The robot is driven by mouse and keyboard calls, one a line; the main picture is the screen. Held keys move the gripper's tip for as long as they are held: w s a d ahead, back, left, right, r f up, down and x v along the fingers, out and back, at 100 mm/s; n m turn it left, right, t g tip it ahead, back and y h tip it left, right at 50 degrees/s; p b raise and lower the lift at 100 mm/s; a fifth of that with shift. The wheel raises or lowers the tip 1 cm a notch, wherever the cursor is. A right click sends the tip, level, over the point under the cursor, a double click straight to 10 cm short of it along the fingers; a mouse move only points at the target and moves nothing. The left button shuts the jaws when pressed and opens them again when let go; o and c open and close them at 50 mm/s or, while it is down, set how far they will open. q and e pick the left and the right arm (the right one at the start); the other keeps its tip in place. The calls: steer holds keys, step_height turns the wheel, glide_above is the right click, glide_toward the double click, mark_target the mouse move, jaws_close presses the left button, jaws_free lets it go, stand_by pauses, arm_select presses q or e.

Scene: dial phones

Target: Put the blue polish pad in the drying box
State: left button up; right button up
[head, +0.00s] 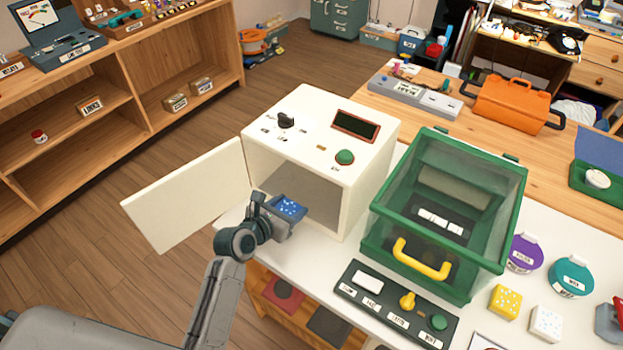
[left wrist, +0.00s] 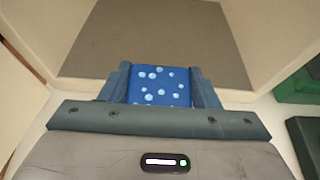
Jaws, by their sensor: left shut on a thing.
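The blue polish pad (head: 287,207) has light spots and is held in my left gripper (head: 282,214). In the left wrist view, the pad (left wrist: 160,86) sits between the two fingers of the gripper (left wrist: 160,92), which is shut on it. The white drying box (head: 345,190) stands on the white table with its door (head: 190,197) swung wide open to the left. The gripper and pad are at the box's open front. The grey interior floor (left wrist: 160,40) shows beyond the pad in the left wrist view. My right gripper is not in view.
A green clear-walled box (head: 440,205) with a yellow handle stands right of the drying box. A dark control panel (head: 397,305) lies in front of it. Purple and teal round containers (head: 571,275) and yellow and white sponge-like blocks (head: 505,300) lie further right.

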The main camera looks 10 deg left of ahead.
mark_target(310, 192)
arm_select(q)
steer(key=w, duration=0.1)
steer(key=w+d, duration=0.1)
steer(key=w, duration=0.2)
steer(key=shift+d+p, duration=0.3)
steer(key=shift+w+d, duration=0.3)
steer(key=shift+w, duration=0.35)
steer(key=shift+w+d, duration=0.1)
steer(key=shift+w, duration=0.25)
steer(key=w, duration=0.1)
steer(key=w+d+p, duration=0.1)
steer(key=shift+w+d+r, duration=0.1)
steer(key=shift+w, duration=0.25)
steer(key=shift+w+d+p, duration=0.1)
steer(key=shift+w+p, duration=0.2)
steer(key=shift+f, duration=0.3)
steer(key=shift+s, duration=0.15)
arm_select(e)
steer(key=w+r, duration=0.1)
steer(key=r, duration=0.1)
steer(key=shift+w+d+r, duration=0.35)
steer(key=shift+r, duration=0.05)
